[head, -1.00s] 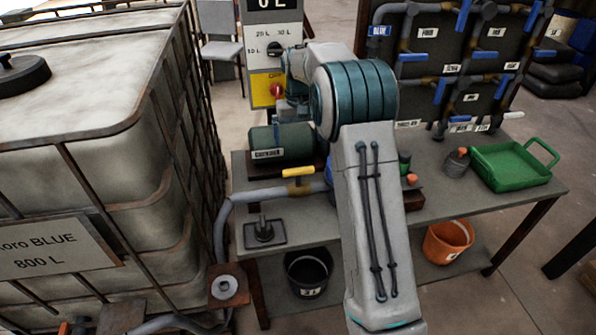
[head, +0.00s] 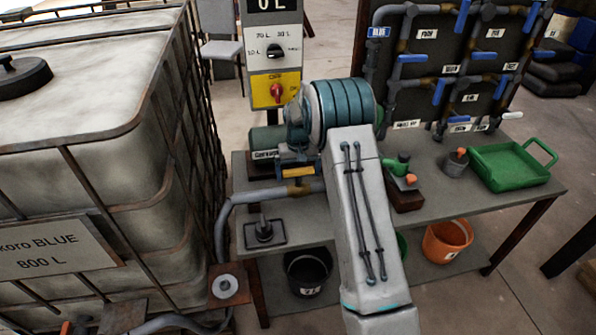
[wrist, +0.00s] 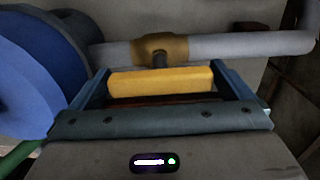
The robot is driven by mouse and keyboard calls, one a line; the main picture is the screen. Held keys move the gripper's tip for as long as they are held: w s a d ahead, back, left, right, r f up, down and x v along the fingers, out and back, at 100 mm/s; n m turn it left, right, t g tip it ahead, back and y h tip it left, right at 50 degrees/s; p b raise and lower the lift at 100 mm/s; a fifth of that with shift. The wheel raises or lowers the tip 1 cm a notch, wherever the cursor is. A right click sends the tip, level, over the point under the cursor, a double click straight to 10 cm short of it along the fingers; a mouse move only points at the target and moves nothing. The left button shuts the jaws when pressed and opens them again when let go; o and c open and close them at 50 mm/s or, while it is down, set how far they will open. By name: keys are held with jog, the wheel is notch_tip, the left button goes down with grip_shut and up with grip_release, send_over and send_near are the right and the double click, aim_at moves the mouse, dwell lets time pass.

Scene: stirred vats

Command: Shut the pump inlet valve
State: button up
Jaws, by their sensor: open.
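The pump inlet valve has a brass body (head: 300,190) on a grey pipe and a yellow bar handle (head: 298,173) lying along the pipe. In the wrist view the yellow handle (wrist: 160,81) sits in front of the brass body (wrist: 160,48), its length spanning most of the gap between my fingers. My gripper (head: 297,163) is open at the handle, one finger near each end of the bar. It also shows in the wrist view (wrist: 163,84). I cannot tell whether the fingers touch the handle. My arm hides part of the pump.
The green pump (head: 266,139) stands behind the valve on the grey table. A control box with a red knob (head: 277,92) rises behind it. A big caged tank (head: 70,150) is at left.

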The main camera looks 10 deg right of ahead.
jog(key=c, duration=0.7)
jog(key=shift+m, duration=0.3)
jog(key=m+b, duration=0.1)
jog(key=m, duration=0.1)
jog(key=shift+m, duration=0.4)
jog(key=m+b, duration=0.1)
jog(key=m, duration=0.2)
jog(key=shift+m, duration=0.3)
jog(key=m, duration=1)
jog(key=shift+m+p, duration=0.35)
jog(key=shift+m, duration=0.05)
